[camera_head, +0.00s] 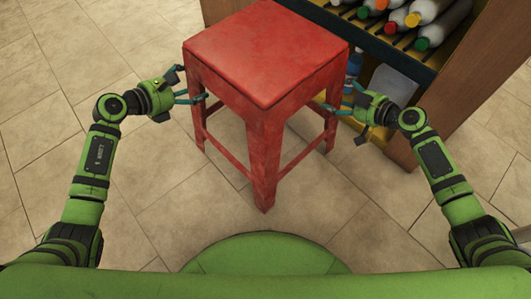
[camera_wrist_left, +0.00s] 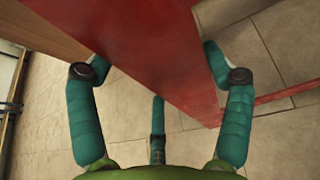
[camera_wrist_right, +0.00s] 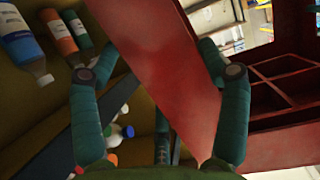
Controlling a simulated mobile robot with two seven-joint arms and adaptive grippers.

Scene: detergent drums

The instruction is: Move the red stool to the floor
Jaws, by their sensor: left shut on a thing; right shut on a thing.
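The red stool (camera_head: 265,55) is in the middle of the head view, seat up, one corner toward me. My left gripper (camera_head: 190,85) is at the stool's left side, its fingers around the left leg near the seat. In the left wrist view the red leg (camera_wrist_left: 165,55) runs between its fingers. My right gripper (camera_head: 345,100) is at the right side, shut on the right leg. In the right wrist view that leg (camera_wrist_right: 165,75) passes between the fingers. The head view does not clearly show whether the stool's feet touch the floor.
A wooden shelf unit (camera_head: 480,70) with several bottles (camera_head: 425,12) stands close behind and right of the stool, near my right gripper. The tiled floor (camera_head: 60,50) is open at the left. My green base (camera_head: 265,255) is in front.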

